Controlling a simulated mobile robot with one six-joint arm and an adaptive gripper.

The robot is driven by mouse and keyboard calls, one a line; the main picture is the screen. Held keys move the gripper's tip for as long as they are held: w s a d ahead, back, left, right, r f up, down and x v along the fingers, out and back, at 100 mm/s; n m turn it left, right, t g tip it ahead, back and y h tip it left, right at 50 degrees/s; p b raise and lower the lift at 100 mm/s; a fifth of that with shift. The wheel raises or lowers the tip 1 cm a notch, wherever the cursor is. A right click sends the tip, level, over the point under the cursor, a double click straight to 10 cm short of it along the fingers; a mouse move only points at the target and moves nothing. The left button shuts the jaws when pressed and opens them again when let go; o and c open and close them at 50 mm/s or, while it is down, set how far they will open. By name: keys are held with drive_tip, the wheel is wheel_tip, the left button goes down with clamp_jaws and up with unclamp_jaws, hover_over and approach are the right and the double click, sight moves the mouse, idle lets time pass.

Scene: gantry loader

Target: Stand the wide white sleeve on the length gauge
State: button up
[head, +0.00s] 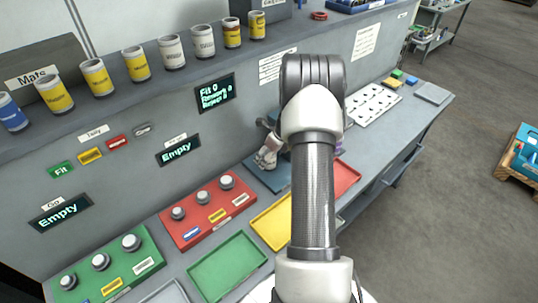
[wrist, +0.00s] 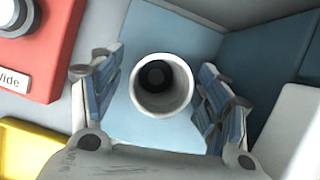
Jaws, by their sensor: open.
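A wide white sleeve (wrist: 186,92) is in the middle of the wrist view, seen almost straight down its open top. It appears upright over a blue surface (wrist: 175,38), and its inside is dark with a round shape at the bottom. My gripper (wrist: 160,95) is open, with one finger on each side of the sleeve and a gap visible on both sides. In the head view my gripper (head: 267,157) is low over a blue plate (head: 279,180) by the back panel, partly hidden by my arm. I cannot tell which fixture is the length gauge.
A red box (head: 205,214) with several knobs and a green box (head: 105,268) stand left of the blue plate. Yellow (head: 272,222), green (head: 228,268) and red (head: 346,178) trays lie nearby. A shelf (head: 120,92) above holds several cans. A white perforated board (head: 374,104) lies farther right.

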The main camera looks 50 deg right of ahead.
drive_tip(key=v, duration=0.8)
idle(0.5)
drive_tip(key=shift+r, duration=0.1)
